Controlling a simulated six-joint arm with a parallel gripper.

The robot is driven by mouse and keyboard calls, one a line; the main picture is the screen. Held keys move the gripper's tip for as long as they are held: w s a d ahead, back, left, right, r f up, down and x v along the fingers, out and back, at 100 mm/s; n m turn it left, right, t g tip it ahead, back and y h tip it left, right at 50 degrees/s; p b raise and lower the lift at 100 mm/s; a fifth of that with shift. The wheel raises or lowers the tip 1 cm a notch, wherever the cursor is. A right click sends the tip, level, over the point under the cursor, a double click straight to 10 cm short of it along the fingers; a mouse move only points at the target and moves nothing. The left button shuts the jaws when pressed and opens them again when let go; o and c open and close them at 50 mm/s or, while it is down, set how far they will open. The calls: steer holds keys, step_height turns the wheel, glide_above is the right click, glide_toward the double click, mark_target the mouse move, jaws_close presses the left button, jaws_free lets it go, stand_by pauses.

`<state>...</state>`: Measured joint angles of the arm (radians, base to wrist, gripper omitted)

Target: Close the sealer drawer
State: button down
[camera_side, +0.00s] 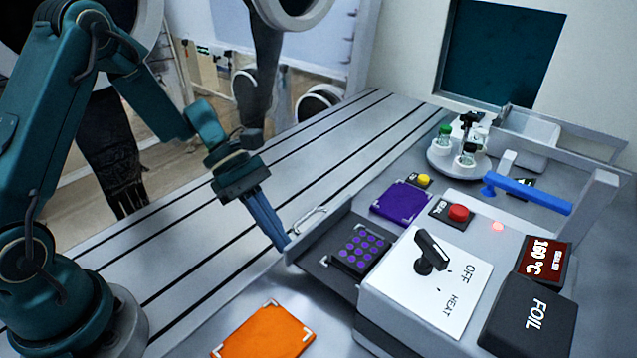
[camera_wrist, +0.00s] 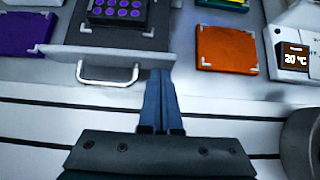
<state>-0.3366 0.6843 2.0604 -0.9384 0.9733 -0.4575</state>
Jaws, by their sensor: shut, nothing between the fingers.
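The sealer drawer (camera_side: 330,236) stands open, slid out of the white sealer (camera_side: 385,300). It holds a dark block with purple round spots (camera_side: 362,248); the block also shows in the wrist view (camera_wrist: 120,12). The drawer's pale front panel (camera_wrist: 125,55) carries a silver bar handle (camera_wrist: 108,76). My gripper (camera_side: 282,243) is shut and empty, pointing down at the drawer's front. In the wrist view its blue fingertips (camera_wrist: 160,74) are at the panel's right end, right of the handle. I cannot tell whether they touch the panel.
An orange pad (camera_side: 264,332) lies in front of the drawer, and a purple pad (camera_side: 402,202) behind it. A blue lever (camera_side: 527,193), red button (camera_side: 458,213) and vial holder (camera_side: 458,162) stand further back. The slotted table (camera_side: 250,190) left of the drawer is clear.

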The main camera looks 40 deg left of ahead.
mark_target(348, 294)
steer(key=d, duration=1.4)
